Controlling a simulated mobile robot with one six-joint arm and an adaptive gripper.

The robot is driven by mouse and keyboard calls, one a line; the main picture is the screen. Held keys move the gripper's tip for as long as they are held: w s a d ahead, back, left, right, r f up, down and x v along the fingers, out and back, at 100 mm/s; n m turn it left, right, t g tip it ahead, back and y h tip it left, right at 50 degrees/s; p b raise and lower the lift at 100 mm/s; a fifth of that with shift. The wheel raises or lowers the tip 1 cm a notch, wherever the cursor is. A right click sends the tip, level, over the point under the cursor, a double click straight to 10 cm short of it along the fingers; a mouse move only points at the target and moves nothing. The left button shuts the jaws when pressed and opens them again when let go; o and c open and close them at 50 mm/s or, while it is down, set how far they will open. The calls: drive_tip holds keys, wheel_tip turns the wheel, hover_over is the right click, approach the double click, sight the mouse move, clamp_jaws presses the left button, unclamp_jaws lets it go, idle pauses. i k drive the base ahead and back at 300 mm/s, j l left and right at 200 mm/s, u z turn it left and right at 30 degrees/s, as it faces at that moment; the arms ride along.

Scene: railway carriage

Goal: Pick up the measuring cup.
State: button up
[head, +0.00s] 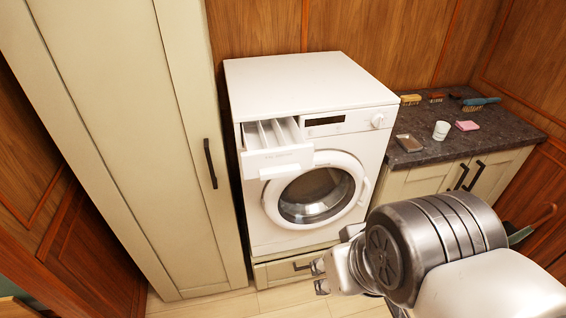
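A small white cup with faint markings (441,130), which looks like the measuring cup, stands upright on the dark stone counter (427,154) at the right. My gripper (319,277) is low in front of the washing machine, to the left of the counter and well apart from the cup. Its two fingertips show with a gap between them and nothing in it. Part of the gripper is hidden behind my arm.
The washing machine's (310,78) detergent drawer (277,158) is pulled out. A tall cabinet (120,130) stands at the left.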

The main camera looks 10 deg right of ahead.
sight(441, 129)
drive_tip(key=z, duration=1.05)
drive_tip(key=i+z, duration=0.45)
drive_tip(key=i+j+z, duration=0.65)
drive_tip(key=i+z, duration=0.2)
drive_tip(key=i+j+z, duration=0.25)
drive_tip(key=j+z, duration=0.2)
drive_tip(key=i+j, duration=0.2)
drive_tip(key=j, duration=0.1)
